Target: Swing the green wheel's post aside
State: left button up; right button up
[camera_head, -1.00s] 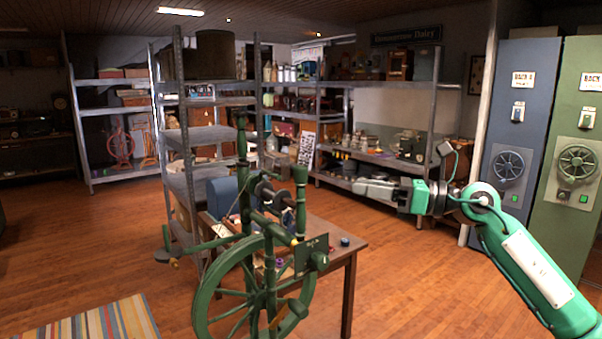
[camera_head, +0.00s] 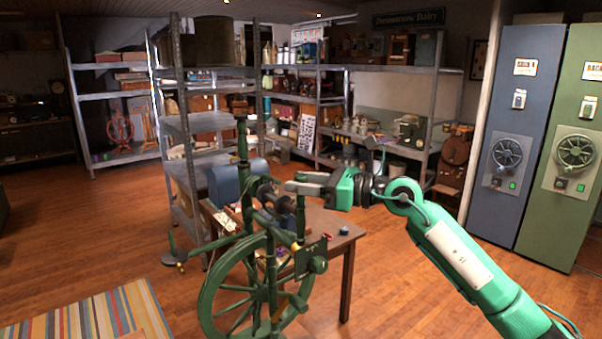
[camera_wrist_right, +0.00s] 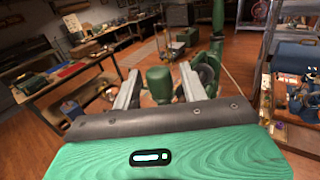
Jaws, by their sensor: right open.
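The green spinning wheel (camera_head: 207,300) stands on the floor at the lower middle of the head view, by a brown table. A short green post (camera_head: 300,222) rises at its right side, and a taller green post (camera_head: 242,145) stands left of it. In the right wrist view the rounded green post top (camera_wrist_right: 158,82) shows between the two spread fingers of the gripper (camera_wrist_right: 160,72). I cannot tell whether they touch it. My left gripper is out of view.
The brown table (camera_head: 335,243) with small items and a blue box (camera_head: 222,186) is close behind the wheel. Metal shelving (camera_head: 215,122) stands behind it. Blue (camera_head: 512,130) and green (camera_head: 575,205) cabinets stand at the right. Floor is clear at the left, beside a striped rug (camera_head: 95,318).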

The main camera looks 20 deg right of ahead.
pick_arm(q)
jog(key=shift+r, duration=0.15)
pick_arm(e)
jog(key=shift+w+a, duration=0.15)
jog(key=shift+a, duration=0.15)
grip_shut()
